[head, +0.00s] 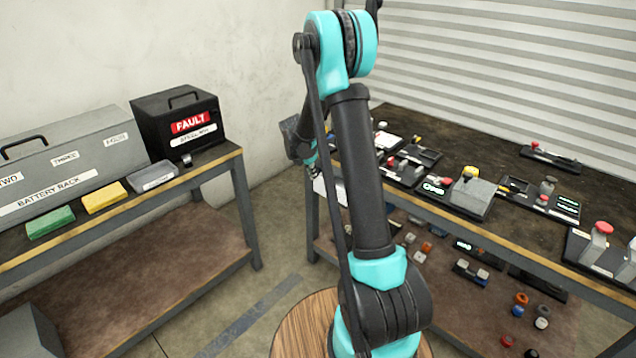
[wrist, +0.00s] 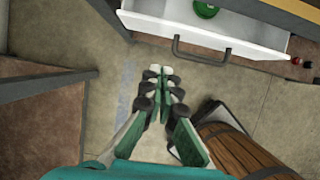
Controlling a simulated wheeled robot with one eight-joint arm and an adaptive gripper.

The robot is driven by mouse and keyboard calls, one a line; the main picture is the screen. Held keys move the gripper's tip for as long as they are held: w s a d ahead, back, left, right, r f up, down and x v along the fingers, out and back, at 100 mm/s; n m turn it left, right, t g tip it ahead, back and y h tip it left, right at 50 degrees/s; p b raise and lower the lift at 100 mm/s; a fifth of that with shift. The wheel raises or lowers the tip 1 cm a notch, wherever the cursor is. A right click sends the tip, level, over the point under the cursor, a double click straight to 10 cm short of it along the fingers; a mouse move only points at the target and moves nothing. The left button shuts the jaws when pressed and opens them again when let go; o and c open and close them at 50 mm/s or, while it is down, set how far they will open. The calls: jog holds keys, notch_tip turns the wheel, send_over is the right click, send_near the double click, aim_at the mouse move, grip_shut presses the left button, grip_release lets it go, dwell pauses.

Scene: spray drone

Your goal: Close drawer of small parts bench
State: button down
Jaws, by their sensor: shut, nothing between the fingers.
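The small parts bench's drawer (wrist: 205,35) is white and stands open at the top of the wrist view. Its inside shows, with a round green item (wrist: 205,10) in it. A dark bar handle (wrist: 200,56) is on its front. My gripper (wrist: 161,73) is shut and empty, its fingertips together just below and left of the handle in the picture, apart from it. In the head view the drawer shows as a white patch (head: 328,188) beside the bench, partly hidden by my arm, and my gripper is mostly hidden there.
The parts bench (head: 490,215) carries trays and devices, with loose parts on its lower shelf. A second bench (head: 215,163) at left holds a battery rack (head: 75,160) and a black fault box (head: 178,120). Floor between the benches is clear.

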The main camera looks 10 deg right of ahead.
jog(key=c, duration=2.3)
grip_release()
jog(key=v, duration=0.3)
jog(key=shift+r, duration=0.15)
jog(key=shift+o, duration=1.2)
jog(key=shift+r, duration=0.15)
jog(key=shift+o, duration=1.1)
jog(key=shift+s+d+r+m, duration=0.1)
jog(key=shift+s+r+m, duration=0.05)
jog(key=shift+m, duration=0.25)
jog(key=shift+o, duration=1.2)
jog(key=s+d+r+m, duration=0.1)
jog(key=s+d+m, duration=0.1)
jog(key=m, duration=0.5)
jog(key=s+d+r+m+g+y, duration=0.1)
jog(key=s+d+r+m, duration=0.1)
jog(key=m, duration=0.6)
jog(key=shift+d+r+y, duration=0.25)
jog(key=shift+d+y, duration=0.05)
jog(key=shift+d, duration=0.5)
jog(key=m, duration=0.2)
send_near(335, 197)
jog(key=s+f, duration=0.1)
jog(key=f, duration=0.1)
jog(key=s+f, duration=0.2)
jog(key=f, duration=0.1)
jog(key=shift+s+d+f, duration=0.2)
jog(key=shift+s+f, duration=0.1)
jog(key=shift+c, duration=0.4)
grip_shut()
